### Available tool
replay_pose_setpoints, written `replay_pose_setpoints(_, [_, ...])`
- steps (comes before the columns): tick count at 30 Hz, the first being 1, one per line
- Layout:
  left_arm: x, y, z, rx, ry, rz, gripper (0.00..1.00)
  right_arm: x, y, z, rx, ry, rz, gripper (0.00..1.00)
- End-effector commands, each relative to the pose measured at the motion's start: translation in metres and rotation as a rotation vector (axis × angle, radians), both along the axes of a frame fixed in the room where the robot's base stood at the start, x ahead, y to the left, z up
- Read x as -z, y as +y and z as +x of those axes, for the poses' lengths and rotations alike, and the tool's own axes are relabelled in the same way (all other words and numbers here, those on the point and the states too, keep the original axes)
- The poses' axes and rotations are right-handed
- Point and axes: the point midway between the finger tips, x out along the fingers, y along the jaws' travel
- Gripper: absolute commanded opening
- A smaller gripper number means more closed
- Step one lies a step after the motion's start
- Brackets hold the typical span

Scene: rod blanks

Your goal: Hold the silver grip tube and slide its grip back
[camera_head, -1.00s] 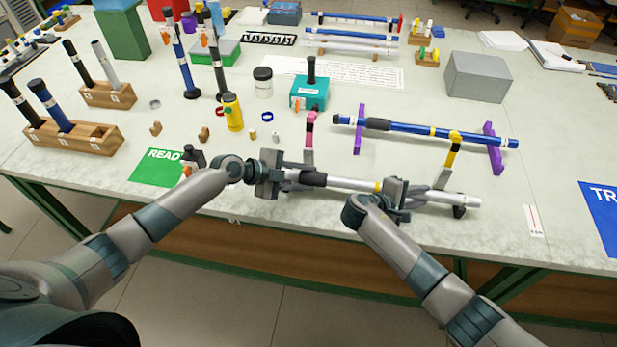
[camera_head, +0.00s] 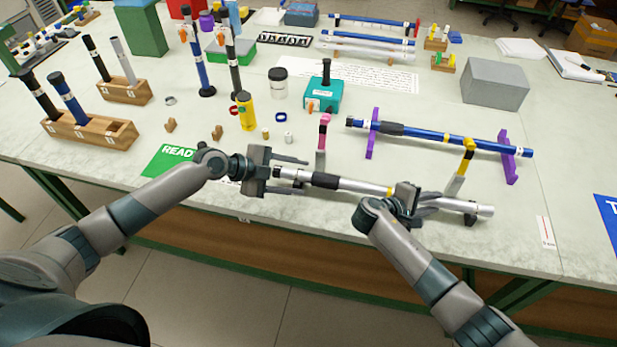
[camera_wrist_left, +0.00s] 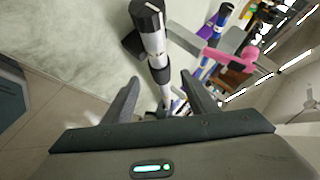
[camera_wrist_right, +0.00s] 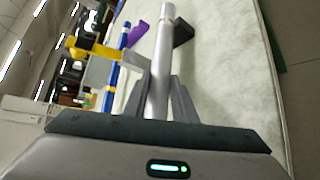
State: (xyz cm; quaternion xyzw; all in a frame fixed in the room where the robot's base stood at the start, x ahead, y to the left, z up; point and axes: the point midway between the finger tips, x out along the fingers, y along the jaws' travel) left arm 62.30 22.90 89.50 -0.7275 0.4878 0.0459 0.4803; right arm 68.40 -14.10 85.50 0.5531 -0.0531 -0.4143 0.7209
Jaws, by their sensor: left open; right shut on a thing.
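The silver grip tube (camera_head: 360,186) lies near the table's front edge, with a black grip (camera_head: 325,180) toward its left end and a yellow band to the right of it. My left gripper (camera_head: 302,176) is open around the tube's left end, its fingers on either side and apart from it. In the left wrist view the tube's black-and-white banded end (camera_wrist_left: 153,40) runs between the open fingers (camera_wrist_left: 160,92). My right gripper (camera_head: 424,200) is shut on the silver tube right of the yellow band; the right wrist view shows bare tube (camera_wrist_right: 161,60) beyond its fingers.
A pink-topped post (camera_head: 322,140) and a yellow-topped post (camera_head: 467,158) stand behind the tube. Farther back, a blue tube (camera_head: 440,134) rests on purple supports (camera_head: 510,168). A green mat (camera_head: 165,160) lies left of my left gripper. A teal box (camera_head: 323,95) stands behind.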

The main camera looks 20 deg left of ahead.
Motion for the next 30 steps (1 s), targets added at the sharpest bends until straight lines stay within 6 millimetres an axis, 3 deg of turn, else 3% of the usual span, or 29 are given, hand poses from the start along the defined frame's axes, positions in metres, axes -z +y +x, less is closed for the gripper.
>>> replay_pose_setpoints(9, [-0.022, 0.030, -0.022, -0.002, -0.001, 0.001, 0.53, 0.003, 0.001, -0.002, 0.000, 0.006, 0.001, 0.01])
replay_pose_setpoints(24, [-0.026, 0.033, -0.025, -0.001, -0.001, 0.000, 0.53, 0.003, 0.001, -0.002, -0.001, 0.006, 0.001, 0.01])
replay_pose_setpoints(25, [-0.026, 0.033, -0.025, -0.001, -0.001, 0.000, 0.53, 0.003, 0.001, -0.002, -0.001, 0.006, 0.001, 0.29])
replay_pose_setpoints(27, [-0.026, 0.033, -0.025, -0.001, -0.001, 0.000, 0.53, 0.003, 0.001, -0.002, -0.001, 0.006, 0.002, 0.46])
replay_pose_setpoints(30, [-0.026, 0.033, -0.025, -0.001, -0.001, 0.000, 0.53, 0.002, 0.001, -0.001, -0.001, 0.004, 0.001, 0.46])
